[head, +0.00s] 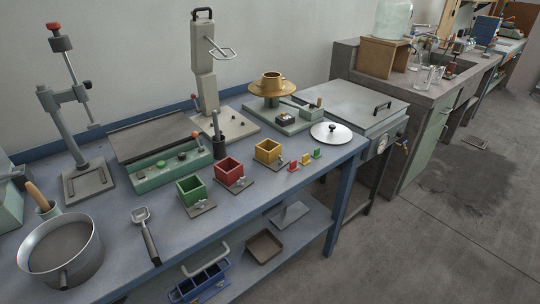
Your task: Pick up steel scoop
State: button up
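The steel scoop (143,219) lies on the blue bench (110,240) in the head view, at lower left. Its small steel head points toward the back of the bench. Its dark handle (152,247) runs toward the front edge, with the end close to that edge. Nothing covers the scoop. My gripper is not in view.
A large steel pot (62,262) stands left of the scoop. Green (191,190), red (229,171) and yellow (268,151) boxes stand to its right. Behind it are a green control box (168,168) and a clamp stand (75,120). Bench surface around the scoop is clear.

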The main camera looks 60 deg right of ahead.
aim_at(141, 216)
jog(key=i+u, duration=0.1)
jog(key=u, duration=0.25)
jog(key=i+u, duration=0.15)
jog(key=u, duration=0.2)
jog(key=i+u, duration=0.1)
jog(key=u, duration=0.25)
